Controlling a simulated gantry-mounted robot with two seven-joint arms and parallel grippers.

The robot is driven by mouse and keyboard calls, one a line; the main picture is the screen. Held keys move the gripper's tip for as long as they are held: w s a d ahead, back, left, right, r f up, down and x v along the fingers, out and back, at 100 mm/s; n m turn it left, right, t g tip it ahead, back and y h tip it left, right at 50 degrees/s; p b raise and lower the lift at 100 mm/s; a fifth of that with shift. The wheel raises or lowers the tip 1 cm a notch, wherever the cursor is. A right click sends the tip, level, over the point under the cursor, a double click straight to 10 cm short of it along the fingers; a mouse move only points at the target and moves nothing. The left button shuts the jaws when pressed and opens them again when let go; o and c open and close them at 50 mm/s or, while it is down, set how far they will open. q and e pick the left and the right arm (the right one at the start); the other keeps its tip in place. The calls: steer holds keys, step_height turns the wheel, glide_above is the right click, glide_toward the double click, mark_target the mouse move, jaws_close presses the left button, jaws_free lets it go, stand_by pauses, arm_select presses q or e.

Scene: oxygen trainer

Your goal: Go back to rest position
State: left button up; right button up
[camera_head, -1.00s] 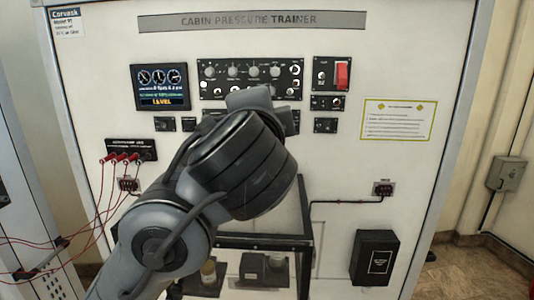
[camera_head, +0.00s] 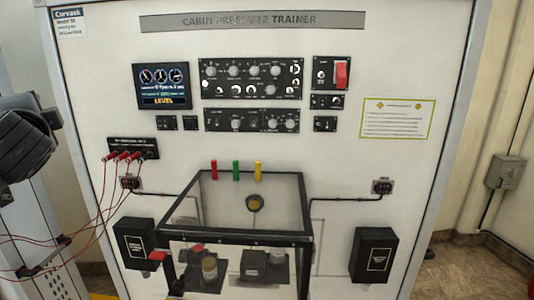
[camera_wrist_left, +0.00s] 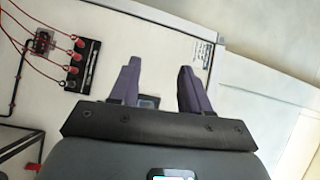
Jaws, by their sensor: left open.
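My left gripper (camera_wrist_left: 158,88) shows in the left wrist view with its two purple fingers apart and nothing between them. It faces the upper corner of the white trainer panel and a pale wall. In the head view only a dark part of my left arm shows at the left edge; its fingers are out of that view. The white cabin pressure trainer panel (camera_head: 400,60) stands in front, clear of my arm. My right gripper is in neither view.
A dark-framed clear box (camera_head: 248,238) juts out at the panel's lower middle. Red cables (camera_head: 98,215) hang from a black jack block (camera_head: 133,148) at the panel's left. Black boxes (camera_head: 375,256) sit low on the panel.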

arm_select(q)
steer(key=s+a+n+g+y, duration=0.1)
steer(key=s+a+g+y, duration=0.15)
steer(key=a, duration=0.65)
steer(key=s+d+f+m+g+h, duration=0.1)
steer(key=d+f+h, duration=0.25)
steer(key=f, duration=1.55)
steer(key=s+d+f+g+h, duration=0.15)
steer(key=d+f, duration=0.35)
steer(key=f, duration=1.4)
steer(key=s+d+f+g+h, duration=0.1)
steer(key=s+d+f+h, duration=0.15)
steer(key=s+f, duration=1)
steer(key=s+d+f+n+g+h, duration=0.1)
steer(key=s+d+f+g, duration=0.1)
steer(key=s+f, duration=0.5)
steer(key=s+d+f+g, duration=0.2)
steer(key=s+f, duration=0.3)
steer(key=s, duration=0.4)
steer(key=s+d+f+n+g+h, duration=0.1)
steer(key=d+f+n+h, duration=0.15)
steer(key=d, duration=0.45)
steer(key=s+d+f+n+h, duration=0.1)
steer(key=d+n+h, duration=0.25)
steer(key=d, duration=0.45)
step_height(320, 180, up, 28)
steer(key=p, duration=2.8)
steer(key=shift+a+r+y, duration=0.25)
steer(key=shift+a+y, duration=0.05)
